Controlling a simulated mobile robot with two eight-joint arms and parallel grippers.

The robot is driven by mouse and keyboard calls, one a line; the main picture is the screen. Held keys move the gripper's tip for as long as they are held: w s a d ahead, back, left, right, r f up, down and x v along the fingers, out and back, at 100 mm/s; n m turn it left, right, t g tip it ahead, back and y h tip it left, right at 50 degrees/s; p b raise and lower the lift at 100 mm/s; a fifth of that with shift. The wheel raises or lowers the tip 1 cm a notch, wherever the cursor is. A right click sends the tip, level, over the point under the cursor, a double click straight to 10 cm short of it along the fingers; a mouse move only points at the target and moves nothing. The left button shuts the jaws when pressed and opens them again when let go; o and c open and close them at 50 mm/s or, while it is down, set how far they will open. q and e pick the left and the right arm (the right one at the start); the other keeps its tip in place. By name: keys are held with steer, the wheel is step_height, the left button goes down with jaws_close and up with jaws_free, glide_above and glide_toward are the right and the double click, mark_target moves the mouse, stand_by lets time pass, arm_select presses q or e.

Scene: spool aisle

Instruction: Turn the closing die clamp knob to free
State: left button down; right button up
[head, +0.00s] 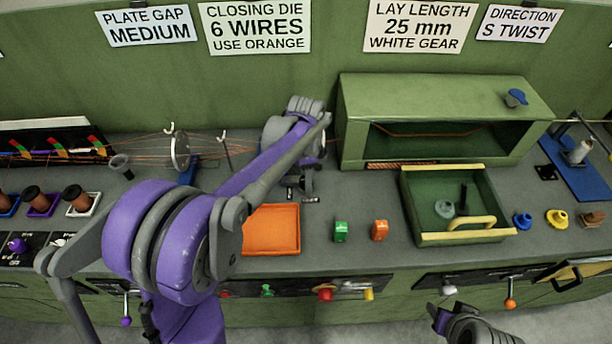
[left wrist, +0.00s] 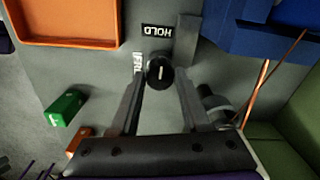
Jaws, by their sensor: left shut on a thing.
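The closing die clamp knob (left wrist: 160,74) is a small round black knob with a white pointer line, seen in the left wrist view. Its line runs up and down in that picture, roughly toward the HOLD label (left wrist: 157,31). The partly covered FREE label (left wrist: 138,65) is to the left of the knob. My left gripper (left wrist: 161,90) has its two dark fingers on either side of the knob and is shut on it. In the head view my left gripper (head: 302,188) reaches down at the bench and hides the knob. A part of my right arm shows at the lower right; its fingers are unclear.
An orange tray (head: 271,207) lies just in front of the left gripper. A green block (head: 341,231) and an orange block (head: 380,230) stand to its right. A green housing (head: 435,88) and a green drawer (head: 410,212) with a yellow handle are further right.

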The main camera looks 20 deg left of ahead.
arm_select(q)
steer(key=shift+n, duration=0.3)
steer(key=n+b, duration=0.1)
steer(key=n, duration=0.2)
steer(key=shift+n, duration=0.3)
steer(key=n, duration=0.4)
steer(key=shift+n, duration=0.3)
steer(key=n+b, duration=0.1)
steer(key=n, duration=0.3)
steer(key=shift+n, duration=0.3)
steer(key=shift+a+n, duration=0.1)
steer(key=shift+n, duration=2.1)
steer(key=shift+c, duration=1.9)
jaws_free()
